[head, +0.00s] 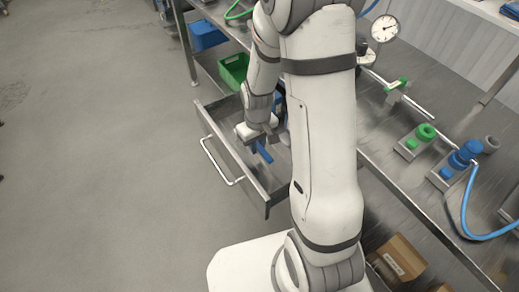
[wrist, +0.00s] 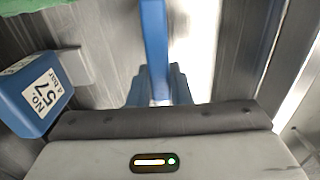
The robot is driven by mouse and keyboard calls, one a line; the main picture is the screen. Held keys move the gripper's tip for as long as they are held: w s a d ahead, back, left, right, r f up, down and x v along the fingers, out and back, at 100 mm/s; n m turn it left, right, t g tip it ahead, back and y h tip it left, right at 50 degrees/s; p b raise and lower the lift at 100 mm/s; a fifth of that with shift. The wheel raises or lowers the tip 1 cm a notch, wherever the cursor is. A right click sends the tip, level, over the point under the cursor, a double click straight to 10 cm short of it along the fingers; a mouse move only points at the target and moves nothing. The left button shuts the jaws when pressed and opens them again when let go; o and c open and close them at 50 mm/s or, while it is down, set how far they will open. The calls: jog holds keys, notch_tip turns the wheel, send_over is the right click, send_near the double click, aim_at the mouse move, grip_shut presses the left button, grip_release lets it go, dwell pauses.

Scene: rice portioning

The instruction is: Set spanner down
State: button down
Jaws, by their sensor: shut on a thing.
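The blue spanner (wrist: 154,35) shows in the wrist view as a long bar running up from between the jaws. In the head view a blue piece of it (head: 264,153) shows just below my gripper (head: 257,136). My gripper (wrist: 156,90) is shut on the spanner, and the held end is partly hidden by the jaws. The gripper is over the open metal drawer (head: 239,160). I cannot tell whether the spanner touches the drawer floor.
A green bin (head: 234,70) and a blue bin (head: 207,36) sit beyond the drawer. The bench on the right holds a gauge (head: 385,28) and fittings. Open floor lies left.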

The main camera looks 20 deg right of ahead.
aim_at(258, 147)
jog(key=shift+f, duration=1.65)
jog(key=shift+f+b, duration=0.2)
jog(key=shift+b, duration=0.1)
jog(key=c, duration=1.3)
grip_release()
jog(key=shift+r, duration=0.2)
